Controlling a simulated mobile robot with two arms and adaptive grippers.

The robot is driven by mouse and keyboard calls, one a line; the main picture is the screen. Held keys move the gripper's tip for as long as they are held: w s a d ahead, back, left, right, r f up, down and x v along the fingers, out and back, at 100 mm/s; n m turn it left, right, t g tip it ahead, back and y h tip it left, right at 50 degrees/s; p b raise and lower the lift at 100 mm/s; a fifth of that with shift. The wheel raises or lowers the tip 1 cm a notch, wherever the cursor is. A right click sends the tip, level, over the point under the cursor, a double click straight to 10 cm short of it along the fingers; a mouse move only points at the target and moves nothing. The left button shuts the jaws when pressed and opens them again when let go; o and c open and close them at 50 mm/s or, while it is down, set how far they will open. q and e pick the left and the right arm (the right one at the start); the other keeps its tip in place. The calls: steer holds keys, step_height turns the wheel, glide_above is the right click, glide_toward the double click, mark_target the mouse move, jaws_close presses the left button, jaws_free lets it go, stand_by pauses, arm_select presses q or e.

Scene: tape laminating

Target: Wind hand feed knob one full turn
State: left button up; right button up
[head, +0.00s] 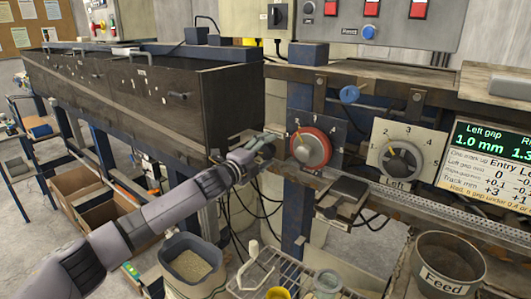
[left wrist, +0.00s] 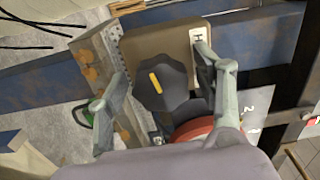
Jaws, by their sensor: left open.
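A dark lobed knob with a yellow mark (left wrist: 158,88) shows in the left wrist view, on a brown box (left wrist: 150,42) with a white label starting with "H" (left wrist: 196,48). My left gripper (left wrist: 158,70) is open, with one finger on each side of this knob. A gap shows at the left finger; whether the right finger touches is unclear. In the head view my left gripper (head: 262,147) is beside the red-rimmed dial (head: 311,148), and I cannot make out the dark knob there. My right gripper is not in view.
The red dial also shows below the knob in the left wrist view (left wrist: 196,129). Right of it are a "Left" dial (head: 400,160) and a gap display (head: 487,160). A dark trough (head: 140,95) stands left. Below are a grain bucket (head: 190,268), wire rack (head: 272,271) and "Feed" bin (head: 447,268).

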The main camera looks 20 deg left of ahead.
arm_select(q)
steer(key=v, duration=1.2)
